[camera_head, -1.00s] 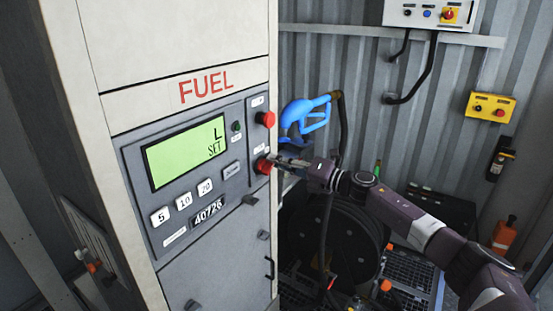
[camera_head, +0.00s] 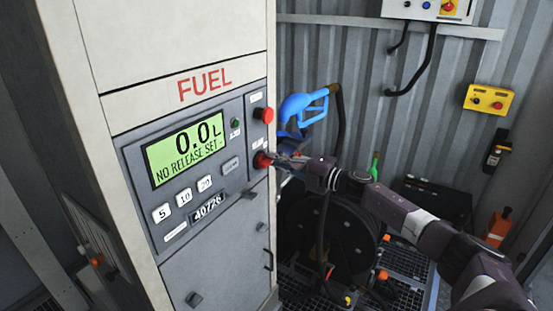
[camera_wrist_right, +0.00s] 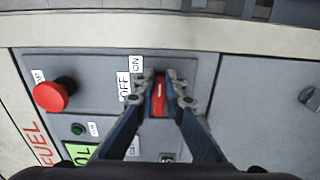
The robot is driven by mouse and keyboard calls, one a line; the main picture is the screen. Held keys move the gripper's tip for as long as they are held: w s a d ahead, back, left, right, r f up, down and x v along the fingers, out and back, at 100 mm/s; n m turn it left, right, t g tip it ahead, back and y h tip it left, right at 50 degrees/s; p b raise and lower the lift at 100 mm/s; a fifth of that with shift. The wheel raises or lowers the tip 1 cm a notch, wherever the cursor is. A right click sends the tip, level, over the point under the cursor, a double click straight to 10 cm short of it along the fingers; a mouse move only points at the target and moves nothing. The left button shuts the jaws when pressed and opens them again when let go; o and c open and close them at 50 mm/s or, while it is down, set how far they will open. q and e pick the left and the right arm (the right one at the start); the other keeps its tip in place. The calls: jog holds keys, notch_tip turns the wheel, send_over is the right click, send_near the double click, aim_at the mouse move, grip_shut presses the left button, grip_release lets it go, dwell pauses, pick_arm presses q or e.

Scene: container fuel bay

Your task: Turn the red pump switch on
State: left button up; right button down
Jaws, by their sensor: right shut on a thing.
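The red pump switch (camera_head: 261,160) is on the grey panel of the fuel pump, low on the panel's right edge. My right gripper (camera_head: 277,161) reaches it from the right and is shut on it. In the right wrist view, the red handle (camera_wrist_right: 158,96) sits between the two fingertips, beside the ON label (camera_wrist_right: 136,65) and OFF label (camera_wrist_right: 124,86). The fingers cover part of the switch, so its exact angle is hard to tell. The green display (camera_head: 187,150) is lit and reads 0.0 L, NO RELEASE SET. My left gripper is out of view.
A red mushroom button (camera_head: 264,115) sits above the switch, with a small green button (camera_head: 235,124) to its left. A blue fuel nozzle (camera_head: 303,104) hangs just right of the pump. A dark hose reel (camera_head: 345,240) stands below my right arm.

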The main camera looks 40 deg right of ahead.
dwell(0.3)
jog(key=c, duration=2)
grip_release()
jog(key=shift+r, duration=0.1)
jog(key=shift+s, duration=0.1)
jog(key=shift+v, duration=5.95)
